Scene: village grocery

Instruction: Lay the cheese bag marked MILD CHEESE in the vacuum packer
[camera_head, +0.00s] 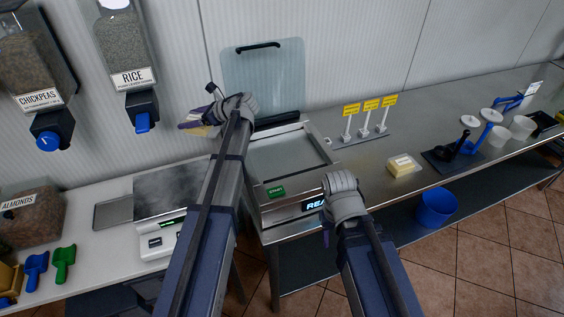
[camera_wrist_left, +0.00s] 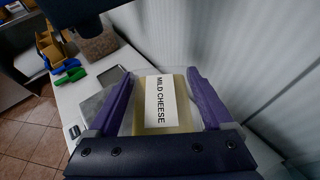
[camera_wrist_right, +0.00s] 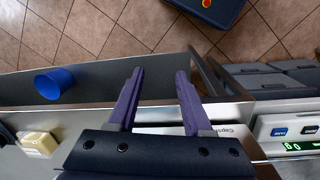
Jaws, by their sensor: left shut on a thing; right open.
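The cheese bag marked MILD CHEESE (camera_wrist_left: 180,118) is a clear bag with a pale yellow block and a white label. My left gripper (camera_wrist_left: 160,78) is shut on it, purple fingers on both sides. In the head view this gripper (camera_head: 192,122) holds the bag in the air left of the vacuum packer, near the wall; most of the bag is hidden there. The vacuum packer (camera_head: 309,205) has its clear lid (camera_head: 262,80) raised, and the visible part of its chamber is empty. My right gripper (camera_wrist_right: 158,75) is open and empty; in the head view it hangs at the packer's front (camera_head: 326,236).
Another pale cheese pack (camera_head: 404,166) lies on the steel counter right of the packer. Three yellow-topped signs (camera_head: 367,120) stand behind it. A scale (camera_head: 162,241) is at left, below the RICE dispenser (camera_head: 133,77). A blue bucket (camera_head: 436,208) sits under the counter.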

